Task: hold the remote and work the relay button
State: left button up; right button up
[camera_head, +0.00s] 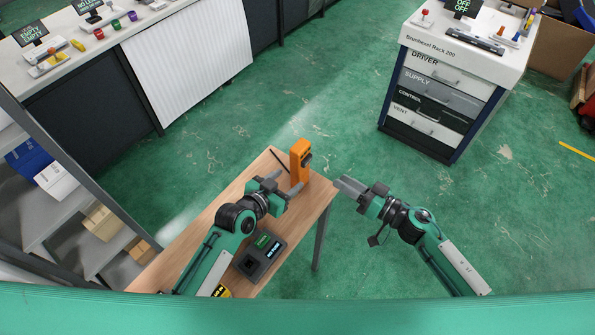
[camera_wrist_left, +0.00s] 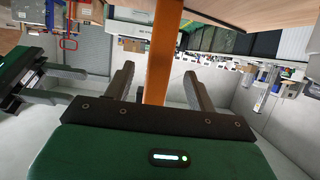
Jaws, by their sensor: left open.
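The orange remote (camera_head: 300,155) stands upright near the far right corner of the wooden table (camera_head: 200,240), with a dark part on its right side. My left gripper (camera_head: 283,186) is open beside it, low over the table. In the left wrist view the orange remote (camera_wrist_left: 163,50) shows upright between the two spread fingers, with a gap on each side. My right gripper (camera_head: 348,187) is off the table's right edge, apart from the remote, with its fingers pointing towards it. I cannot make out a relay button.
A dark device (camera_head: 262,257) with small lit screens sits on the table near my left forearm. A thin dark stick (camera_head: 280,157) lies near the far edge. A drawer cabinet (camera_head: 440,90) stands at the back right. Open green floor lies between.

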aim_at(294, 175)
pick_arm(q)
jog(key=x, duration=0.7)
jog(key=shift+w+d, duration=0.1)
jog(key=c, duration=1.2)
jog(key=shift+o, duration=0.2)
pick_arm(e)
grip_shut()
dwell(1.4)
